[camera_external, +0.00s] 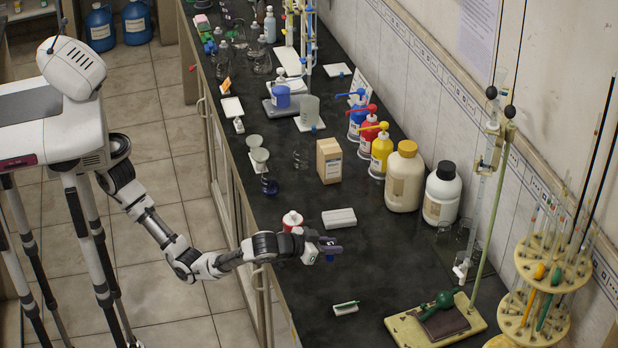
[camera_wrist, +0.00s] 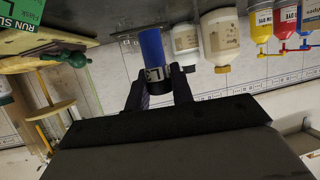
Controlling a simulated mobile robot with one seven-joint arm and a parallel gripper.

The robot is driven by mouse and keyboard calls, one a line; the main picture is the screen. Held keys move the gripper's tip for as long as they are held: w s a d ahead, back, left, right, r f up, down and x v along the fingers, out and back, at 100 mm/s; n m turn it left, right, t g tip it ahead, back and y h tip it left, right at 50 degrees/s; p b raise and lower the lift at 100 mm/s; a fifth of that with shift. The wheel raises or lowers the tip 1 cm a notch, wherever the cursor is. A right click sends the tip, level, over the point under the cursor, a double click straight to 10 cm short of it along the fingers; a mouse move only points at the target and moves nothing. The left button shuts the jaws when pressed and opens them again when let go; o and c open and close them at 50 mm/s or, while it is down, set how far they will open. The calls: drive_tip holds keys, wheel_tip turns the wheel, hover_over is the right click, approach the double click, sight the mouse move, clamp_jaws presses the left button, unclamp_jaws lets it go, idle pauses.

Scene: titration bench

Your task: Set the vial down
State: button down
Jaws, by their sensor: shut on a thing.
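The vial (camera_wrist: 152,48) is a small cylinder with a blue end and a pale band with dark marks. My gripper (camera_wrist: 158,88) is shut on it, with one dark finger on each side. The wrist view is upside down, and the vial's blue end points toward the counter. In the external view my gripper (camera_external: 328,247) is over the dark counter (camera_external: 375,275) near its front edge, and a bit of blue shows below the fingers. I cannot tell whether the vial touches the counter.
A red-and-white bottle (camera_external: 292,221) stands close behind my wrist. A white block (camera_external: 339,218) lies beyond my gripper, and a small white piece with a green item (camera_external: 345,307) lies nearer. A stand base (camera_external: 435,320) is at right. Counter around my gripper's right is clear.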

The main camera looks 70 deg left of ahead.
sight(331, 243)
wheel_tip(331, 243, up, 11)
drive_tip(key=shift+w+f+b, duration=0.1)
drive_tip(key=shift+w+b, duration=0.05)
drive_tip(key=shift+b, duration=0.35)
drive_tip(key=w+a+r+p, duration=0.1)
drive_tip(key=w+a+p, duration=0.1)
drive_tip(key=w+p, duration=0.3)
drive_tip(key=f+p, duration=0.1)
drive_tip(key=f, duration=0.5)
drive_tip(key=w+f+p, duration=0.1)
drive_tip(key=f+p, duration=0.1)
drive_tip(key=f, duration=0.5)
drive_tip(key=f+p, duration=0.1)
drive_tip(key=f, duration=0.6)
drive_tip(key=shift+w+p, duration=0.3)
drive_tip(key=shift+p, duration=0.1)
drive_tip(key=shift+f, duration=0.2)
drive_tip(key=shift+f, duration=0.1)
drive_tip(key=shift+f+b, duration=0.1)
drive_tip(key=shift+b, duration=0.2)
drive_tip(key=c, duration=1.2)
unclamp_jaws()
